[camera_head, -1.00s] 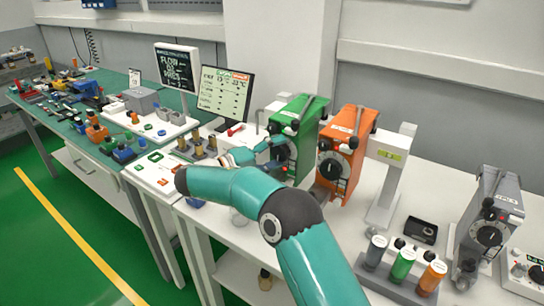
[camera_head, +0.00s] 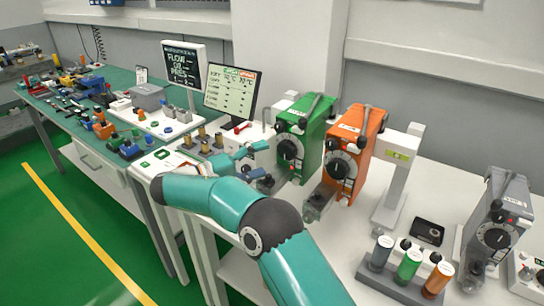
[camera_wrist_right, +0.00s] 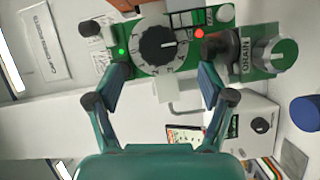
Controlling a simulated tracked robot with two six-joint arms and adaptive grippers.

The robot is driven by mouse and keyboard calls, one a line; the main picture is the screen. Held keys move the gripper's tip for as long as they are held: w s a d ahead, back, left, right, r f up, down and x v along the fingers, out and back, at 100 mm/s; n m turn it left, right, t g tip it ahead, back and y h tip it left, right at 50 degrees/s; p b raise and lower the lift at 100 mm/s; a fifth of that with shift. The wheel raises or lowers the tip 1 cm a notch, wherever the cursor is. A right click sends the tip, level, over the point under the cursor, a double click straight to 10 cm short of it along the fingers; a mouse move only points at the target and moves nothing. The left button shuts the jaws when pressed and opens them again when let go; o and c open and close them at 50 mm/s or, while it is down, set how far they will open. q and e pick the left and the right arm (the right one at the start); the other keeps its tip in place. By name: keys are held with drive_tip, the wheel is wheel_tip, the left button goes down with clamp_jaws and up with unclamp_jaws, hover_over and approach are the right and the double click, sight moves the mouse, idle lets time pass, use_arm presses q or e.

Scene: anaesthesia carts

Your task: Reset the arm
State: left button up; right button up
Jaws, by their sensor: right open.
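My right arm comes in from the bottom of the head view and bends left. Its open, empty gripper (camera_head: 262,160) is just left of the green vaporizer (camera_head: 308,125). In the right wrist view my gripper (camera_wrist_right: 164,78) has its two fingers wide apart, in front of the green vaporizer's face with its black dial (camera_wrist_right: 163,45). Nothing sits between the fingertips, and the dial appears beyond them. A green light and a red light show beside the dial. My left arm and gripper are not in view.
An orange vaporizer (camera_head: 352,155) stands right of the green one. A grey vaporizer (camera_head: 495,225) and a rack (camera_head: 395,283) with grey, green and orange bottles are farther right. Two screens (camera_head: 229,91) stand behind the gripper. Left is a crowded green-topped bench (camera_head: 62,103).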

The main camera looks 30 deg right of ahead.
drive_tip(key=shift+a, duration=0.75)
drive_tip(key=shift+r, duration=0.15)
